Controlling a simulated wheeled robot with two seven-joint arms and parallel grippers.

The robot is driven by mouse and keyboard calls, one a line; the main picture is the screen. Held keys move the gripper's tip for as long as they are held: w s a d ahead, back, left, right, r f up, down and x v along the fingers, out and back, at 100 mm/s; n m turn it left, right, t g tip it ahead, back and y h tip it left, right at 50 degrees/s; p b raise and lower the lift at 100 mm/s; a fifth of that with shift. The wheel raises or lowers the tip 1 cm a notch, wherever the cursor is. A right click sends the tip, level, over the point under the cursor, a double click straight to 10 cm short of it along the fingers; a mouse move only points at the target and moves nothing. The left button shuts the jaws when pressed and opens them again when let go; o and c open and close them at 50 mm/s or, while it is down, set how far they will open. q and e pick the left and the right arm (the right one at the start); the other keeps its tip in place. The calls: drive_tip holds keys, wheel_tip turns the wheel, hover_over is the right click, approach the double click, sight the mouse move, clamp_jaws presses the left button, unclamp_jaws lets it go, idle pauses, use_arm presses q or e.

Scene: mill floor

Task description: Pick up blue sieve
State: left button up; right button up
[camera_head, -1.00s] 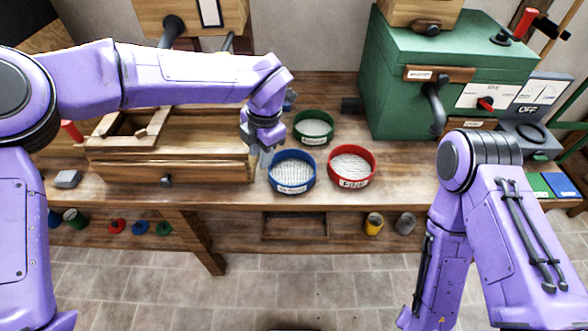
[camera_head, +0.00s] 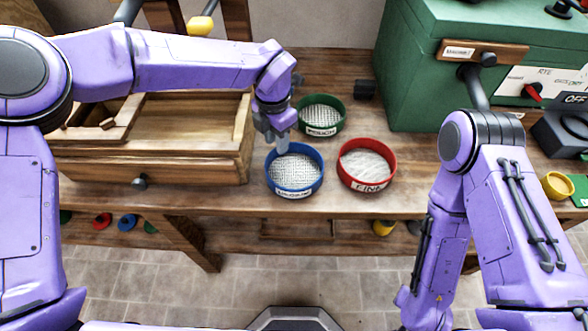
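The blue sieve (camera_head: 294,186) stands on the wooden bench, a round blue rim around a pale mesh with a label on its front. My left gripper (camera_head: 283,145) points down at the sieve's back left rim. Its fingertips overlap the rim in the picture; I cannot tell whether they touch or grip it, and the finger gap is not clear. My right arm (camera_head: 480,190) hangs at the right, its gripper hidden or out of the picture.
A red sieve (camera_head: 367,182) stands just right of the blue one, and a green sieve (camera_head: 321,130) behind. A wooden box (camera_head: 185,165) is close on the left. A green machine (camera_head: 420,90) stands at the back right. The bench's front edge is near.

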sight(294, 170)
use_arm(q)
drive_tip(key=f, duration=0.4)
drive_tip(key=shift+a, duration=0.2)
clamp_jaws()
